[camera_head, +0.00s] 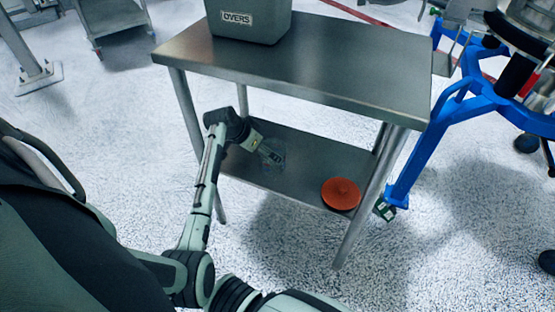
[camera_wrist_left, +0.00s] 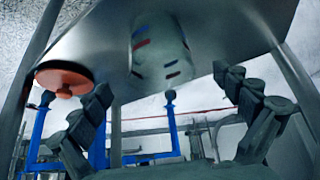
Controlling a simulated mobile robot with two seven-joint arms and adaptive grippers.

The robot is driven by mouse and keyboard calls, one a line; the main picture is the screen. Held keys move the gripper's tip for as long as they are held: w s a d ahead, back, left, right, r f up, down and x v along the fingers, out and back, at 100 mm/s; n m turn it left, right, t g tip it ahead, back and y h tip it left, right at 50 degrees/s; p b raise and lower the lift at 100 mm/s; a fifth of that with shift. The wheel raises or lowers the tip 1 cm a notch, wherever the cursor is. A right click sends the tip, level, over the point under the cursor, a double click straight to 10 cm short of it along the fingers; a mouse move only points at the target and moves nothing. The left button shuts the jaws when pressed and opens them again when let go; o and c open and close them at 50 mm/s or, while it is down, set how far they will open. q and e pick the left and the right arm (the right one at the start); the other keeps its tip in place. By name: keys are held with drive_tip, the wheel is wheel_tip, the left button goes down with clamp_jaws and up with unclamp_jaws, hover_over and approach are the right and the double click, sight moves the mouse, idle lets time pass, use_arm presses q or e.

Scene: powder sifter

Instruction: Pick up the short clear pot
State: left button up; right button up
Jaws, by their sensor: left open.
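The short clear pot (camera_wrist_left: 158,50) is a see-through cylinder with small dark, red and blue marks. It stands on the lower shelf (camera_head: 305,160) of the steel table; the wrist view shows it upside down. In the head view the pot (camera_head: 274,163) is faint and partly covered by my left gripper (camera_head: 268,151). My left gripper is open, with one finger to each side of the pot in the wrist view (camera_wrist_left: 168,86). The fingers appear short of the pot, with no contact visible. My right gripper is not in view.
An orange-red round lid or dish (camera_head: 341,193) lies on the same shelf, to the right. The tabletop (camera_head: 340,65) hangs over the shelf and carries a grey bin (camera_head: 250,22). Table legs (camera_head: 362,212) bound the shelf. A blue frame (camera_head: 428,150) stands close on the right.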

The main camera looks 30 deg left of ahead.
use_arm(q)
drive_tip(key=x, duration=0.5)
drive_tip(key=shift+r+b, duration=0.1)
drive_tip(key=shift+b, duration=0.2)
drive_tip(key=shift+w+d+f, duration=0.1)
drive_tip(key=shift+w+f, duration=0.15)
drive_tip(key=shift+f, duration=0.05)
drive_tip(key=shift+w+f, duration=0.1)
drive_tip(key=c, duration=1.2)
drive_tip(key=shift+c, duration=0.3)
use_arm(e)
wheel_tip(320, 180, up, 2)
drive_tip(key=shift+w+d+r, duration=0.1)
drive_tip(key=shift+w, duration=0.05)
